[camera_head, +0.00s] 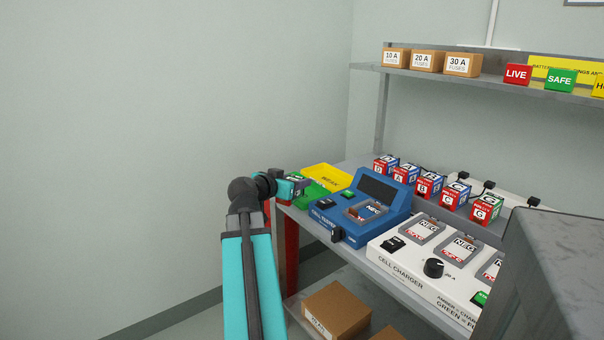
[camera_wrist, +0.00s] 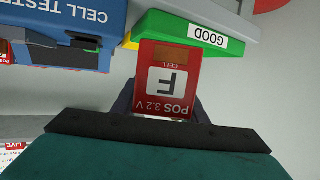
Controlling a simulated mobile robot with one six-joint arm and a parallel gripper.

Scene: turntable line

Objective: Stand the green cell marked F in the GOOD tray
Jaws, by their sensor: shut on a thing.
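The cell marked F (camera_wrist: 166,82) shows a red face reading "POS 3.2 V" in the wrist view, its lettering upside down. I see no green on that face. My gripper (camera_wrist: 160,108) is shut on this cell; the gripper also shows in the head view (camera_head: 291,187), at the left end of the bench. The green GOOD tray (camera_wrist: 168,28) lies just beyond the cell in the wrist view. In the head view the green tray (camera_head: 331,187) is partly hidden behind my gripper. Whether the cell touches the tray cannot be told.
A yellow tray (camera_head: 327,175) lies behind the green one. The blue cell tester (camera_head: 345,222) stands close to their right, with a cell on it. A white cell charger (camera_head: 405,262) is further right. Several red and blue cells (camera_head: 425,187) stand in a row behind.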

